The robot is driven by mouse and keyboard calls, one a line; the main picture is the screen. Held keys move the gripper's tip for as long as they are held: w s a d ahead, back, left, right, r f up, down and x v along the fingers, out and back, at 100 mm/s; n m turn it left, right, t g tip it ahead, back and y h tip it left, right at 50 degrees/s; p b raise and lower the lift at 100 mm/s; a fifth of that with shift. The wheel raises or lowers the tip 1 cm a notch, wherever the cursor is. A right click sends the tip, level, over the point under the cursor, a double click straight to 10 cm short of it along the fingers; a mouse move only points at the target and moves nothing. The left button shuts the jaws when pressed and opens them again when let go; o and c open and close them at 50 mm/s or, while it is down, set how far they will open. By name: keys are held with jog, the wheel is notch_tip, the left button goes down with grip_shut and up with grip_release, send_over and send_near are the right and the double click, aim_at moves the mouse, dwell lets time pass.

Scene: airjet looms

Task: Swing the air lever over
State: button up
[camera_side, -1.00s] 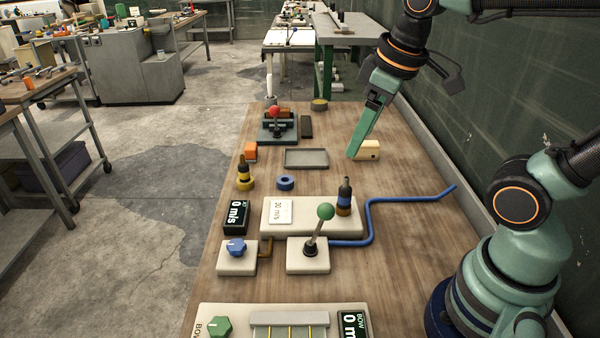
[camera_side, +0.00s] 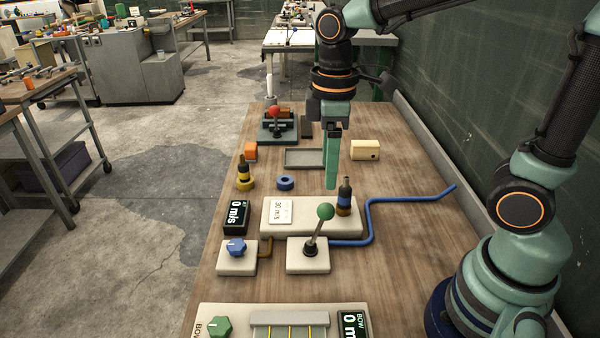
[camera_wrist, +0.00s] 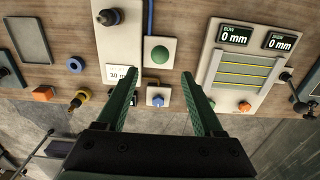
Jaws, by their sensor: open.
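The air lever is most likely the green-knobbed lever (camera_side: 325,213), on a cream block (camera_side: 309,262) joined to a blue hose (camera_side: 370,222). Its stem leans slightly right in the side view. In the wrist view its green knob (camera_wrist: 159,54) shows from above, ahead of and between the open fingers. My gripper (camera_side: 333,185) hangs above the bench, beyond the lever and apart from it. In the wrist view my gripper (camera_wrist: 152,82) has its two green fingers spread, with nothing between them.
A blue-and-black nozzle (camera_side: 344,197) stands upright on a cream block near the lever. A blue dial (camera_side: 236,247) sits to its left. A red-knobbed lever (camera_side: 275,112) and a grey tray (camera_side: 304,158) are farther back. The bench's right side is mostly clear.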

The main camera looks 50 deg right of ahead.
aim_at(326, 204)
jog(key=shift+f, duration=4.35)
jog(key=shift+f, duration=0.1)
jog(key=c, duration=0.9)
jog(key=shift+c, duration=0.2)
